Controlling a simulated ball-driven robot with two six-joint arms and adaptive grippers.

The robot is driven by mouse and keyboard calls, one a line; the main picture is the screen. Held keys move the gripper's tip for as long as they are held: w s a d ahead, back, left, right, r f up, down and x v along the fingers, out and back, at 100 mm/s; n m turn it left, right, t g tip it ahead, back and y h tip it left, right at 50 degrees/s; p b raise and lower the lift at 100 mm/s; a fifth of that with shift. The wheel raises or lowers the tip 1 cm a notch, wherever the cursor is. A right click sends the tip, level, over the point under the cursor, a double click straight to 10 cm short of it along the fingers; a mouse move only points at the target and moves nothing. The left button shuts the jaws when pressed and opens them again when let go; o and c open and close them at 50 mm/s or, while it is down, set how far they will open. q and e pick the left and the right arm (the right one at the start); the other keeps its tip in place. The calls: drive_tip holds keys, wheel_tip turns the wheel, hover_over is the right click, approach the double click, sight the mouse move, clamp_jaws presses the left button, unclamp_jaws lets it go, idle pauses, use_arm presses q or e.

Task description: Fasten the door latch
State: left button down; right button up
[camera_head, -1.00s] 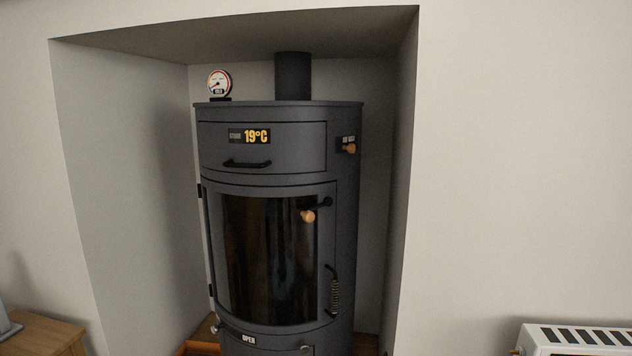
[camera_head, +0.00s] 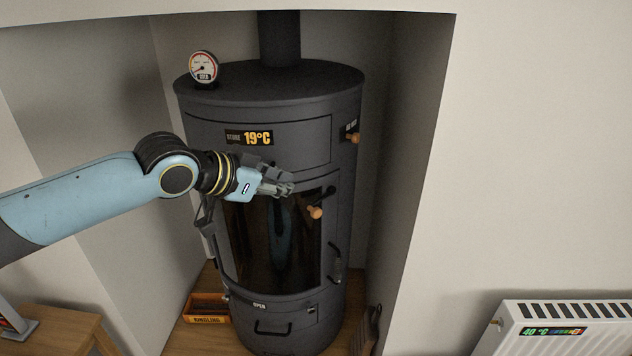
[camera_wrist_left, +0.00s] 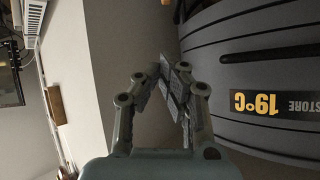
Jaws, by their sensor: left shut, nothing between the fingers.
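The dark grey stove (camera_head: 290,95) stands in an alcove, with a glass door (camera_head: 262,250) on its front. The door latch (camera_head: 316,207) is a black arm with a wooden knob at the door's upper right; the knob hangs low and left of the pivot. My left gripper (camera_head: 288,188) is shut and empty, just left of the latch in the head view. I cannot tell whether it touches the stove. In the left wrist view the gripper fingers (camera_wrist_left: 172,85) are closed together beside the stove body (camera_wrist_left: 250,60); the latch is not in that view. My right gripper is not in view.
A gauge (camera_head: 204,67) sits on the stove top. A second wooden knob (camera_head: 353,138) is on the upper right side. A kindling box (camera_head: 206,308) lies on the floor at left. A wooden table (camera_head: 62,325) and a radiator (camera_head: 555,330) flank the alcove.

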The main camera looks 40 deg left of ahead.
use_arm(q)
drive_tip(key=shift+a, duration=0.1)
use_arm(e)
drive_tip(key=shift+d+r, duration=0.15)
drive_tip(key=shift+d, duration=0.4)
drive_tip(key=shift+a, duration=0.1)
use_arm(q)
approach(315, 202)
drive_tip(key=w+d, duration=0.4)
drive_tip(key=shift+w+f+b, duration=0.25)
drive_tip(key=shift+f+b, duration=0.15)
drive_tip(key=shift+f, duration=0.5)
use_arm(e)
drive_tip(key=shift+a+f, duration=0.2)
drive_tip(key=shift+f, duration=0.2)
